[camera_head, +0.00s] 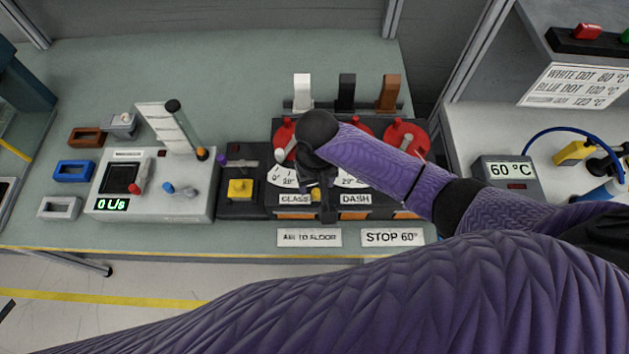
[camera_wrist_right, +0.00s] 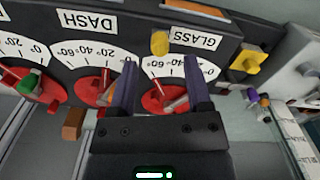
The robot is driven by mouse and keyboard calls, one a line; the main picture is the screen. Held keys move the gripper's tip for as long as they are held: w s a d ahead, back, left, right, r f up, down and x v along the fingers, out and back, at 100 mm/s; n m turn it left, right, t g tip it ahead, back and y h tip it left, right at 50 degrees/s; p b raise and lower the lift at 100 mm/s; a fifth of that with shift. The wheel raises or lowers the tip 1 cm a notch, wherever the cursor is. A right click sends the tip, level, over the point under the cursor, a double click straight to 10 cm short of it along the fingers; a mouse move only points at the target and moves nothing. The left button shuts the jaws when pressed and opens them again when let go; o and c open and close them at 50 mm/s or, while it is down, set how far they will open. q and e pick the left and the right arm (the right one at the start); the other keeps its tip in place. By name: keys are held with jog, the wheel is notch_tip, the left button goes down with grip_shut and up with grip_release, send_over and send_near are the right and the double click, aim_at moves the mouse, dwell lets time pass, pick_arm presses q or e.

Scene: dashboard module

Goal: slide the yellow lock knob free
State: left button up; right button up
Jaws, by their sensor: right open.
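A small yellow knob (camera_wrist_right: 160,42) sits between the DASH label (camera_wrist_right: 87,21) and the GLASS label (camera_wrist_right: 195,39) on the dark dashboard module, as the right wrist view shows. In the head view the knob (camera_head: 316,193) is mostly covered by my right gripper (camera_head: 323,205), which points down at the module's front. In the wrist view the gripper's two fingers are apart and empty, with the knob just past their tips, roughly midway between them. Contact cannot be told. A second yellow piece (camera_head: 240,188) sits on the dark box left of the dials. My left gripper is not in view.
Red dial pointers (camera_head: 405,137) stand behind the labels, with white, black and brown levers (camera_head: 388,92) further back. A grey console (camera_head: 190,203) stands left of the module. A 60 °C meter (camera_head: 508,171) stands on the right. Bare bench (camera_head: 200,75) lies behind the console.

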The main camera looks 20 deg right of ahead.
aim_at(317, 191)
notch_tip(317, 191, down, 5)
jog(key=shift+w+r+b, duration=0.1)
jog(key=shift+b, duration=0.45)
grip_shut()
dwell(1.0)
